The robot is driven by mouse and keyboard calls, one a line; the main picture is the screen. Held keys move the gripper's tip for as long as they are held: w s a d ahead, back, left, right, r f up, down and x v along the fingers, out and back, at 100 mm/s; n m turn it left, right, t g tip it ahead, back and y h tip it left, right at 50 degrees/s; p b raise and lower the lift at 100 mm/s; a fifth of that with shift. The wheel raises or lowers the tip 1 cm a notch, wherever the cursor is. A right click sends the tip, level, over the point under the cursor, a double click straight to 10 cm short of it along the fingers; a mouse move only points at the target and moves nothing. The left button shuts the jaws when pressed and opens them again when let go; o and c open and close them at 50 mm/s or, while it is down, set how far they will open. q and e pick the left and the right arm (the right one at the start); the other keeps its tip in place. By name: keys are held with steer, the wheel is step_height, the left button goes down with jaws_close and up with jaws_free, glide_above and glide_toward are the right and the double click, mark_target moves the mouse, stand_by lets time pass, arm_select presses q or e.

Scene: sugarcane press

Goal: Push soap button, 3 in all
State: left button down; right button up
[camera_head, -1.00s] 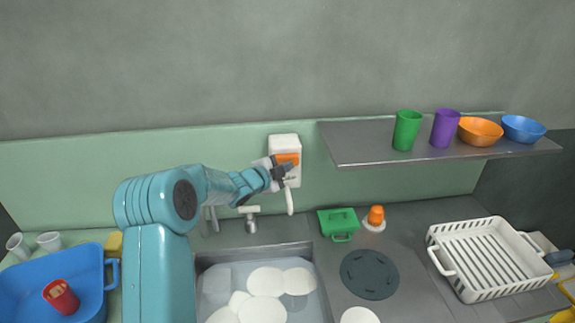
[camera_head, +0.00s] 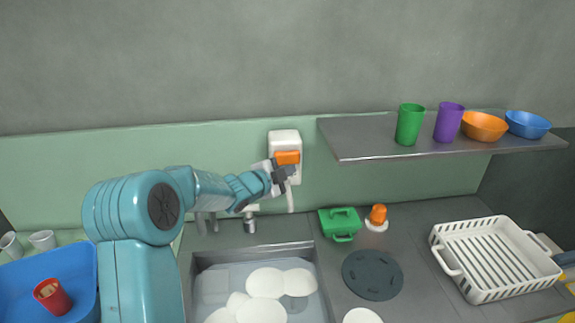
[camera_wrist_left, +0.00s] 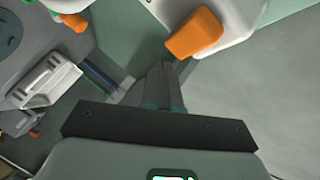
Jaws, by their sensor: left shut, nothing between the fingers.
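A white soap dispenser (camera_head: 284,138) is fixed to the green wall panel above the sink. Its orange soap button (camera_head: 287,157) sticks out at the front, and in the left wrist view the button (camera_wrist_left: 195,32) is just beyond my fingertips. My left gripper (camera_head: 288,173) is shut and empty, slightly below the button in the head view. In the left wrist view the shut fingers (camera_wrist_left: 163,72) appear apart from the button, though the gap is small. My right gripper is not in view.
A sink (camera_head: 205,284) with several white plates lies below. A grey shelf (camera_head: 365,147) with cups and bowls is to the right. A green box (camera_head: 341,223), an orange-topped item (camera_head: 378,214) and a white rack (camera_head: 440,248) stand on the counter. A blue tub (camera_head: 80,262) is at left.

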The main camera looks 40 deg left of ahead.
arm_select(q)
steer(key=s+d+b, duration=0.2)
steer(key=shift+d, duration=0.4)
stand_by(0.7)
